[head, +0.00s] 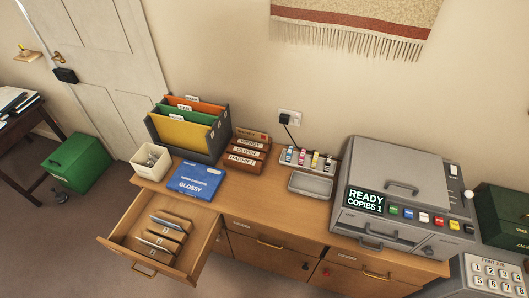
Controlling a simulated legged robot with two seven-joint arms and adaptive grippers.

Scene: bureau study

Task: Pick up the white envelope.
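I cannot make out a white envelope for certain in the head view. The open drawer (118,238) at the left of the wooden cabinet (222,222) holds several brown upright pieces (160,240) with pale, thin edges between them; these are too small to identify. White papers (14,98) lie on the dark desk at the far left, and I cannot tell whether an envelope is among them. Neither of my grippers is in view.
The cabinet top holds a blue GLOSSY packet (195,179), a white box (151,161), a file holder (212,140), name-labelled wooden blocks (246,158), a grey tray (310,183) and a copier (397,195). A green box (78,163) stands on the floor at left.

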